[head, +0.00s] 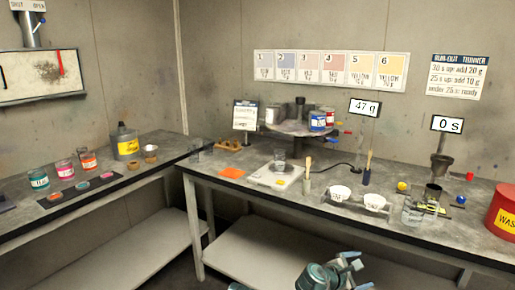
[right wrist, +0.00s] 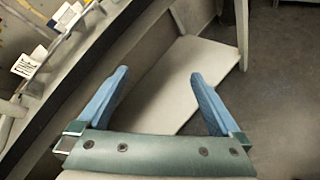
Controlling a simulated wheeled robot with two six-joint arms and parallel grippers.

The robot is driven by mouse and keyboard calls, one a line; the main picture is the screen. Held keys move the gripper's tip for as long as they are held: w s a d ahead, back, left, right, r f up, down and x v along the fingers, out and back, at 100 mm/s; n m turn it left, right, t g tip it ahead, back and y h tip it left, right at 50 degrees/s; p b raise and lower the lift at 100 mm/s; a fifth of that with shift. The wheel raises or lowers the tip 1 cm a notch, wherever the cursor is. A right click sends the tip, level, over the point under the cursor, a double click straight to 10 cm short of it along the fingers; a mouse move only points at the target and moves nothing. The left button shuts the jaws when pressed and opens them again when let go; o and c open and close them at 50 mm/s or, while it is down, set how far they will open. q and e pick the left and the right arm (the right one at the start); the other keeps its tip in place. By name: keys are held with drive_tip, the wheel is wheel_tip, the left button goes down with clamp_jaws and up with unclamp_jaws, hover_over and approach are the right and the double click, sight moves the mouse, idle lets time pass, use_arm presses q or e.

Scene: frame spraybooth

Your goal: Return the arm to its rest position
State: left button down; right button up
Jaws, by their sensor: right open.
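My right gripper (head: 355,262) is low at the bottom of the head view, in front of the right-hand workbench (head: 235,180) and apart from it. In the right wrist view its two blue fingers (right wrist: 158,72) stand wide apart with nothing between them. Below them in that view are a pale lower shelf (right wrist: 180,85) and the dark floor (right wrist: 285,70). My left gripper does not show in the head view.
The bench holds a scale (head: 276,179), two white bowls (head: 341,193), a glass beaker (head: 413,211), a funnel stand (head: 440,165) and a red waste bin (head: 503,213). A left bench (head: 100,205) carries paint jars. The bench's front edge is close to the gripper.

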drive_tip(key=s+a+f+m+g+y, duration=0.25)
drive_tip(key=s+a+f+m, duration=0.2)
drive_tip(key=a, duration=0.35)
drive_tip(key=s+a+f+m+g+y, duration=0.2)
drive_tip(key=s+a+f+m+y, duration=0.3)
drive_tip(key=a, duration=0.3)
drive_tip(key=s+a+f+m+g+y, duration=0.3)
drive_tip(key=s+a+f, duration=0.1)
drive_tip(key=s+a, duration=0.35)
wheel_tip(320, 180, up, 16)
drive_tip(key=p, duration=1.6)
drive_tip(key=shift+w+a+r, duration=0.15)
drive_tip(key=shift+w+a, duration=0.15)
drive_tip(key=shift+m, duration=0.25)
